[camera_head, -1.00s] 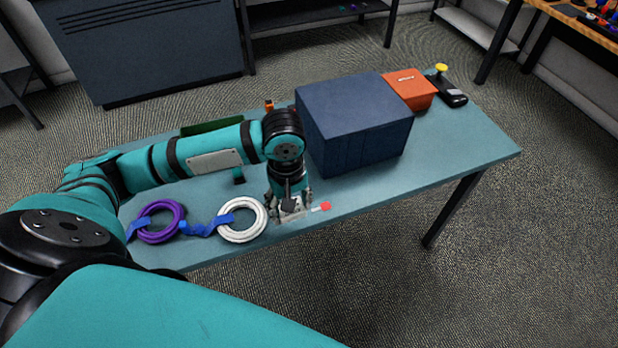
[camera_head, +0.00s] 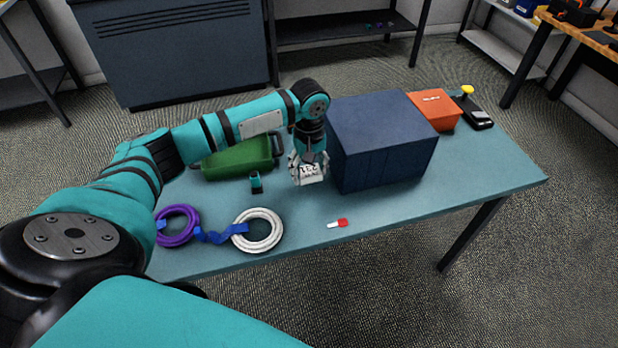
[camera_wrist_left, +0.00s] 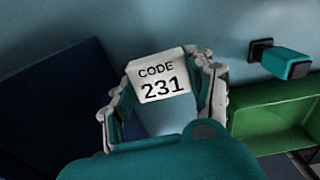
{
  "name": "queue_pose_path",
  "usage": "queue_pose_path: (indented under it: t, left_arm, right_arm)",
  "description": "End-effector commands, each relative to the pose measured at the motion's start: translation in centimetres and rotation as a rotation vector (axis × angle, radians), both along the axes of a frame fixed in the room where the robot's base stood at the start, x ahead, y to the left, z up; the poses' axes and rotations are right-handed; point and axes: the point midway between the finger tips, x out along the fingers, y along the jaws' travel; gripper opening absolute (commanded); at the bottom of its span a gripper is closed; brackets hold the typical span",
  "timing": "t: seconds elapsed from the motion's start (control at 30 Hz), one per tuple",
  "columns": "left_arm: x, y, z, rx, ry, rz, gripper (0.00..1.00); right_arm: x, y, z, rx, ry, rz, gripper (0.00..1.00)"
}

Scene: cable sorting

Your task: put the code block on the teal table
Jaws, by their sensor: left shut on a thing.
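My left gripper (camera_head: 308,168) is shut on the code block (camera_head: 311,173), a white block with black print. In the left wrist view the block (camera_wrist_left: 158,78) reads "CODE 231" and sits between the two fingers of the gripper (camera_wrist_left: 165,92). In the head view the block is over the teal table (camera_head: 440,188), just left of the dark blue box. I cannot tell whether its underside touches the table. My right gripper is not in view.
The dark blue box (camera_head: 385,140) stands close on the right of the gripper. A green tray (camera_head: 238,158) and a small teal-black item (camera_head: 256,183) are left. White (camera_head: 258,230) and purple (camera_head: 178,225) cable coils and a red-white piece (camera_head: 337,223) lie in front. An orange box (camera_head: 437,108) is behind.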

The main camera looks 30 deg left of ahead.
Motion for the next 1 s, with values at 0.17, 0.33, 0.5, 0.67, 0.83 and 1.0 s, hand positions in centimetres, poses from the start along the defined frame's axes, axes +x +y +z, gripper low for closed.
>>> queue_pose_path:
  t: [0.17, 0.33, 0.5, 0.67, 0.83, 1.0]
  left_arm:
    - [-0.3, -0.1, -2.9, 0.002, 0.007, -0.002, 0.23]
    - [-0.3, -0.1, -3.1, 0.001, 0.004, -0.003, 0.23]
    - [-0.3, -0.1, -3.3, 0.001, 0.006, -0.002, 0.23]
    - [-0.3, -0.1, -3.4, 0.0, 0.005, -0.002, 0.71]
    - [-0.3, -0.1, -3.4, 0.001, 0.004, -0.002, 0.79]
    - [-0.3, -0.1, -3.3, 0.001, 0.004, -0.002, 0.79]
  right_arm:
    - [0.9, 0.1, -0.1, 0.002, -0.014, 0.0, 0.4]
    - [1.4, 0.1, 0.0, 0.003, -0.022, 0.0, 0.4]
    - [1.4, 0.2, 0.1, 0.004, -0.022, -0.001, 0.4]
    - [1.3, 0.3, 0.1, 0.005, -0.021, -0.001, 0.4]
    - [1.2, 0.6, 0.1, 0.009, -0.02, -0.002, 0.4]
    - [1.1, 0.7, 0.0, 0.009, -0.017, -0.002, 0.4]
